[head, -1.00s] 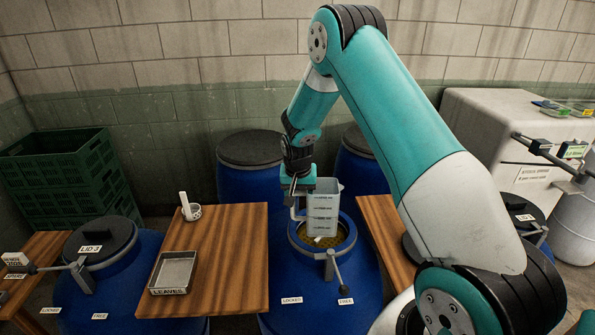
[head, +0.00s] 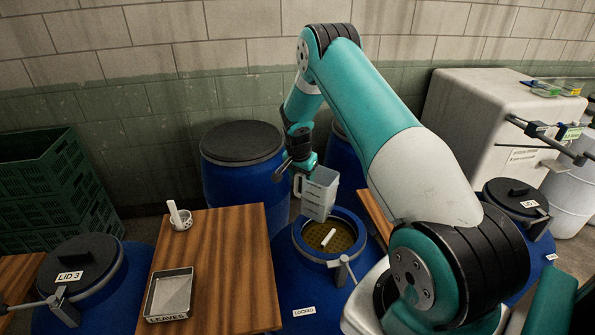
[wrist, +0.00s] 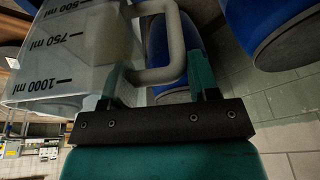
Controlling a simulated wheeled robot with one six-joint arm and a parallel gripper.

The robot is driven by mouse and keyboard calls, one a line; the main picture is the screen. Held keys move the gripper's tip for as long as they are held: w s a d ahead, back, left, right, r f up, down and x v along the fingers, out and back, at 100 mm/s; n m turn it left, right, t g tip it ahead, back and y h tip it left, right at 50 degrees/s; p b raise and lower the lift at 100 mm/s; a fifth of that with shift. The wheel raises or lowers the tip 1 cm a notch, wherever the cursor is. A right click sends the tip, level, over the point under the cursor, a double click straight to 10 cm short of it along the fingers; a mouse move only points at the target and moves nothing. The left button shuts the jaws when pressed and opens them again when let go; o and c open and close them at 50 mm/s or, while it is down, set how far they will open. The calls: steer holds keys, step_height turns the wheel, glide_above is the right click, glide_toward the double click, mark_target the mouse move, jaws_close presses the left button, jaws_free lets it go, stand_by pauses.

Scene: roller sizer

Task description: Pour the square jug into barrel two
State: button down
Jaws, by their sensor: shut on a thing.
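The square jug (head: 320,193) is a clear grey measuring jug with a side handle. It hangs over the rear of an open blue barrel (head: 300,275) and looks slightly tilted in the head view. My gripper (head: 299,178) is shut on its handle, left of the jug body. The wrist view shows the jug (wrist: 60,65) with its millilitre marks, close beside the fingers. The barrel's round mouth shows a brownish, mesh-like inside and a small white bar (head: 328,237) that I cannot identify. Any number on this barrel and the jug's contents are hidden.
Lidded barrel three (head: 68,277) is at left. Another closed blue barrel (head: 243,175) stands behind. Green crates (head: 52,185) stand far left.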

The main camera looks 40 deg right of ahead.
mark_target(332, 196)
steer(key=shift+r+t, duration=0.35)
steer(key=shift+t, duration=0.05)
steer(key=shift+r+t+y, duration=0.15)
steer(key=shift+t+y, duration=0.25)
steer(key=shift+t, duration=0.7)
steer(key=shift+s+f+m+t+y+b, duration=0.1)
steer(key=shift+s+m+t+y+b, duration=0.1)
steer(key=shift+t, duration=0.3)
steer(key=shift+s+f+m+t+y+b, duration=0.1)
steer(key=shift+m+t+b, duration=0.1)
steer(key=shift+t, duration=0.3)
steer(key=shift+s+d+t+y+b, duration=0.2)
steer(key=shift+s+t+b, duration=0.15)
steer(key=shift+t+b, duration=0.5)
steer(key=shift+s+d+t+y+b, duration=0.1)
steer(key=shift+s+t+y+b, duration=0.2)
steer(key=shift+t+b, duration=0.55)
steer(key=shift+s+b, duration=0.1)
steer(key=shift+b, duration=0.25)
steer(key=shift+s+d+f+m+t+b, duration=0.1)
steer(key=shift+s+m+t+b, duration=0.35)
steer(key=shift+t+b, duration=1.05)
steer(key=shift+s+d+f+m+t+y+b, duration=0.3)
steer(key=shift+s+f+t+b, duration=0.85)
steer(key=shift+b, duration=4.25)
steer(key=shift+s+d+f+m+t+y+b, duration=0.2)
steer(key=shift+s+f+t+b, duration=0.95)
steer(key=shift+b, duration=4.2)
